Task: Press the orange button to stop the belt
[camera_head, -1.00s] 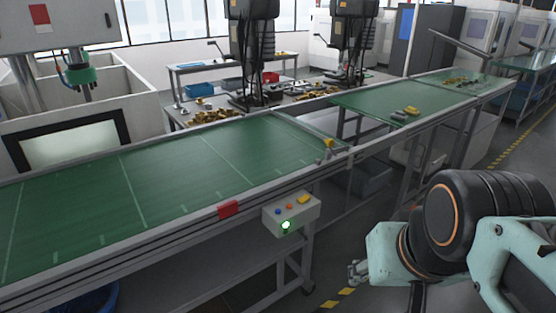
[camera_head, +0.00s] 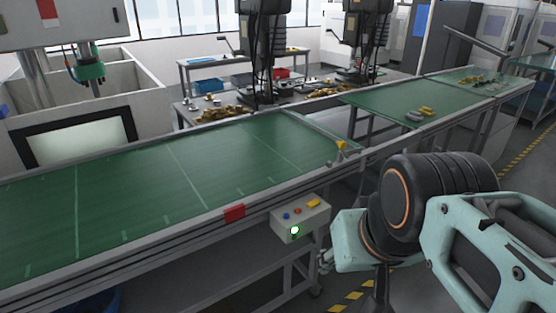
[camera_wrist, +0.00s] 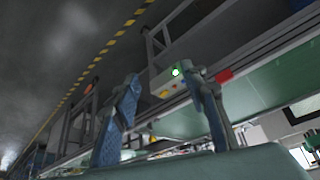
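The grey control box (camera_head: 284,233) is mounted on the near side of the conveyor. On its top are a blue button (camera_head: 286,215), the orange button (camera_head: 298,210) and a yellow button (camera_head: 314,203). The conveyor's green belt (camera_head: 130,200) has pale cross lines. My gripper (camera_wrist: 164,77) is open and empty in the wrist view, with the box (camera_wrist: 158,78) seen beyond and between its fingers. In the head view, my arm hides most of the gripper, low and right of the box. No contact with the box shows.
A red block (camera_head: 234,212) sits on the conveyor's side rail, left of the box. A second green belt (camera_head: 385,103) carries yellow and grey parts. Conveyor legs (camera_head: 300,270) stand below the box. Open floor with yellow-black striping (camera_head: 350,300) lies at the lower right.

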